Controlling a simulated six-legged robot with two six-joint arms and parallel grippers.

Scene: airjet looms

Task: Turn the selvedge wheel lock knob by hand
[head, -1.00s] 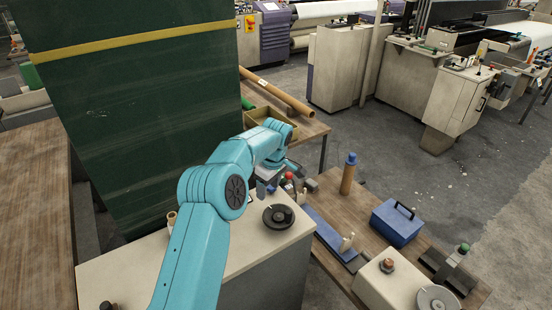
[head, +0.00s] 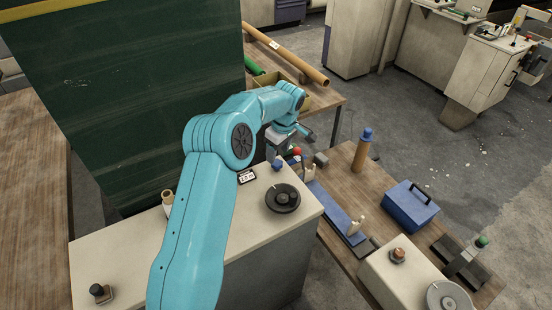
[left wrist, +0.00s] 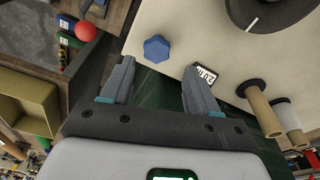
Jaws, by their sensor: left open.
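A blue lobed knob (head: 278,165), which looks like the lock knob, stands on the cream machine top (head: 235,215) near its far edge. In the left wrist view the blue knob (left wrist: 156,48) lies just beyond and between the fingertips, with clear space around it. A black wheel (head: 283,198) with a raised hub sits nearer on the same top. My left gripper (left wrist: 158,75) is open and empty, its fingers apart and not touching the knob. In the head view my left gripper (head: 290,142) is partly hidden by its own wrist. My right gripper is in neither view.
A small label (head: 247,177) and a tan spool (head: 167,197) stand left of the knob. A wooden bench (head: 345,165) to the right holds a blue toolbox (head: 411,206) and a brown cylinder (head: 362,150). A large green panel (head: 120,110) rises behind my arm.

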